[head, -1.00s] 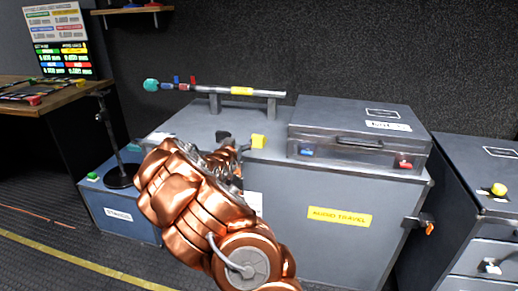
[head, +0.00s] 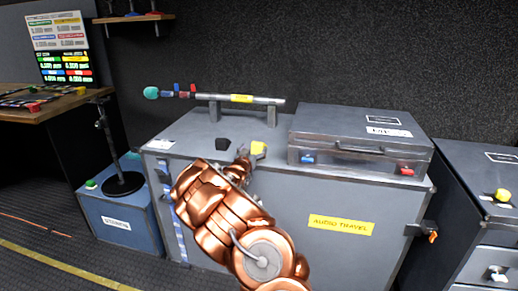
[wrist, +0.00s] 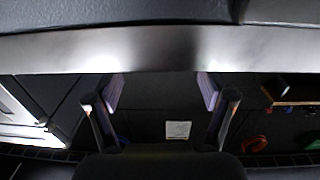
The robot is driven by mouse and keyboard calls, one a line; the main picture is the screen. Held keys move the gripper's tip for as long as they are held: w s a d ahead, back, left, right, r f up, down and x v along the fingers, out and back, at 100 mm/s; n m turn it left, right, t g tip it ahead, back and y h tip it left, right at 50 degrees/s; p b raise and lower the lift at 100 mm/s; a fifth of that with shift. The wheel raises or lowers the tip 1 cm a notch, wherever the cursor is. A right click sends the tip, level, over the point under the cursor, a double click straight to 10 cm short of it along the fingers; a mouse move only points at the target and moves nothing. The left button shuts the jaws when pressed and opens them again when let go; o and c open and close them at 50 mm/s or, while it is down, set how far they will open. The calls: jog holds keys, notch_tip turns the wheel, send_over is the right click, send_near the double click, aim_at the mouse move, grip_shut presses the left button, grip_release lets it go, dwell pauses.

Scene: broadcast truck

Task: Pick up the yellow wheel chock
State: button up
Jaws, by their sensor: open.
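The yellow wheel chock (head: 259,147) is a small yellow block on top of the grey AUDIO TRAVEL case (head: 285,180), near its front edge in the head view. My gripper (head: 248,158), at the end of my copper arm, is just in front of and left of the chock and overlaps its lower part. I cannot tell whether they touch. In the wrist view my gripper (wrist: 162,112) shows two fingers spread apart with nothing between them. The chock does not show there; a pale metal edge (wrist: 160,48) crosses that view.
A black block (head: 223,144) sits left of the chock. Behind stands a metal bar on supports (head: 262,100). A closed grey case (head: 350,135) lies to the right on the same top. A black stand (head: 124,181) rises from the blue box (head: 115,215) at left.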

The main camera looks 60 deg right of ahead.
aim_at(257, 146)
jog(key=shift+s+x, duration=0.25)
jog(key=shift+x, duration=1.9)
jog(key=c, duration=1.3)
